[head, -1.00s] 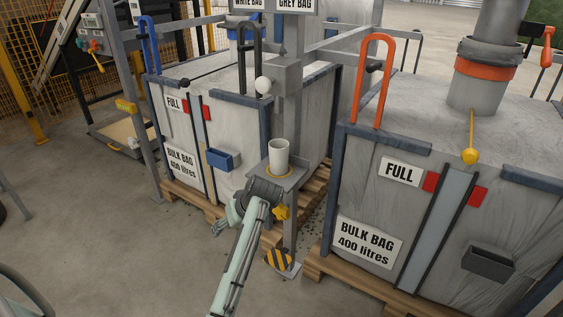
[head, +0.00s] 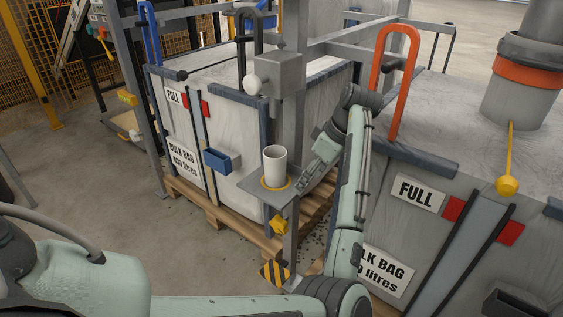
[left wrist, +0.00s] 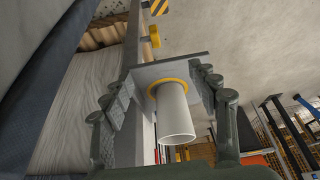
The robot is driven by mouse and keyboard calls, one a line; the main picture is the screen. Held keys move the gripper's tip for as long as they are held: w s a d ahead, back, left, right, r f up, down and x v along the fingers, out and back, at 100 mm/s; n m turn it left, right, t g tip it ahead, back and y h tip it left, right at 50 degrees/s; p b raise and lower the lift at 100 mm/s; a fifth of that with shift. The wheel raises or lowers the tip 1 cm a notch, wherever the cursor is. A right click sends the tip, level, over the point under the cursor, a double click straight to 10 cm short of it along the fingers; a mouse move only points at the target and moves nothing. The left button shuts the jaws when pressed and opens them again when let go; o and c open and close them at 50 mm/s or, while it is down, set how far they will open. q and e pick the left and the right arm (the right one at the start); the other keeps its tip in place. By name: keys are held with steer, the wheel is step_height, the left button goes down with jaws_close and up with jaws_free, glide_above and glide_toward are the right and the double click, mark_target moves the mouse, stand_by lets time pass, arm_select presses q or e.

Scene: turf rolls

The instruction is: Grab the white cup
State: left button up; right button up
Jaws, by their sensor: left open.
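The white cup (head: 275,166) stands upright on a small grey shelf (head: 256,188) on a post, inside a yellow-orange ring (head: 288,187). My left gripper (head: 308,174) is just right of the cup in the head view, tilted down toward it. In the left wrist view the cup (left wrist: 175,115) shows between the two spread fingers, with a visible gap on each side. The gripper is open and holds nothing. My right gripper is not in view.
A grey box (head: 283,72) with a white knob (head: 252,84) is on the post above the cup. Bulk bags stand on pallets behind and to the right. An orange handle (head: 417,75) rises near my left wrist. Clear floor (head: 95,190) lies to the left.

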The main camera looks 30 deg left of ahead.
mark_target(284, 164)
arm_select(q)
steer(key=a, duration=0.7)
steer(key=shift+a, duration=0.35)
steer(key=a, duration=0.3)
steer(key=shift+w+a+f, duration=0.15)
steer(key=shift+a+f, duration=0.05)
steer(key=shift+f, duration=0.2)
steer(key=shift+x, duration=1.05)
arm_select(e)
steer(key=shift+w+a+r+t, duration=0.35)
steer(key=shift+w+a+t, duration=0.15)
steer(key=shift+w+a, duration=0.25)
arm_select(q)
steer(key=shift+c, duration=0.5)
steer(key=shift+d, duration=0.1)
steer(key=c, duration=1.1)
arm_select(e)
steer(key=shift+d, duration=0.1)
